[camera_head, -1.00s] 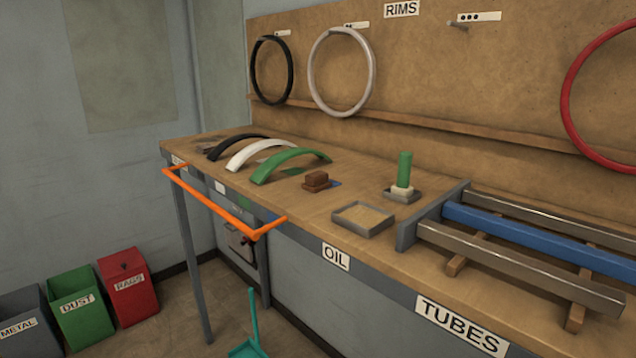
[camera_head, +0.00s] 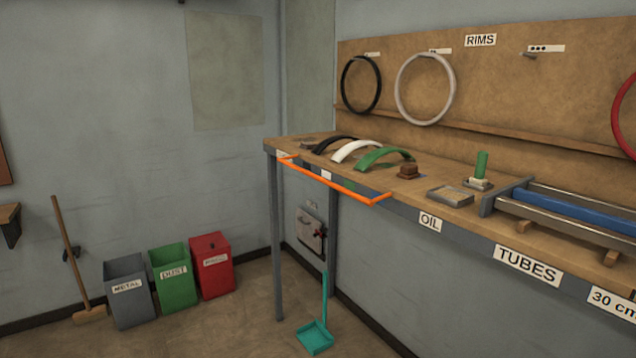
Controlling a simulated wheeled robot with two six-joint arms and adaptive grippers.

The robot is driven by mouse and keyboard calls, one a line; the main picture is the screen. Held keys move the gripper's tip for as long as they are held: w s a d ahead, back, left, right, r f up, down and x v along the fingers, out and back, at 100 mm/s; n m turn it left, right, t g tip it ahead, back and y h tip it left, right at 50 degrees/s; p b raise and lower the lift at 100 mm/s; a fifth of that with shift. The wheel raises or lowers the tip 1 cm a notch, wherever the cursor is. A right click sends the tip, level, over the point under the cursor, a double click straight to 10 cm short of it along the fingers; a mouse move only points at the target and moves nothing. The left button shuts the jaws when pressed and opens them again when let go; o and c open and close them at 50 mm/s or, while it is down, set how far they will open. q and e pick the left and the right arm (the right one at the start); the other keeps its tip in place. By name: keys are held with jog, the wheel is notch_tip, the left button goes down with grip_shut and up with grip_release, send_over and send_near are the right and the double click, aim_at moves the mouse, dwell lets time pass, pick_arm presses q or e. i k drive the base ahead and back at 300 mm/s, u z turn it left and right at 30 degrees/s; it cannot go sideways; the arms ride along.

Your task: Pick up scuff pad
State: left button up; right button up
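A small brown block (camera_head: 408,171) sits on the workbench, to the right of the green arched fender (camera_head: 385,158). It looks like a darker piece on a flat brown base; it may be the scuff pad, but it is too small to be sure. Neither of my grippers is in view.
The workbench (camera_head: 450,188) carries fenders, a shallow grey tray (camera_head: 450,196), a green cylinder (camera_head: 481,165) and a tube rack (camera_head: 575,208). An orange rail (camera_head: 335,183) juts from its front edge. Bins, a broom (camera_head: 72,255) and a teal dustpan (camera_head: 314,337) stand around open floor.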

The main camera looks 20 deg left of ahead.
aim_at(408, 172)
jog(key=z, duration=1.65)
jog(key=k, duration=0.1)
jog(key=u, duration=3.3)
jog(key=i, duration=0.95)
jog(key=z, duration=0.4)
jog(key=i, duration=0.7)
jog(key=z, duration=0.8)
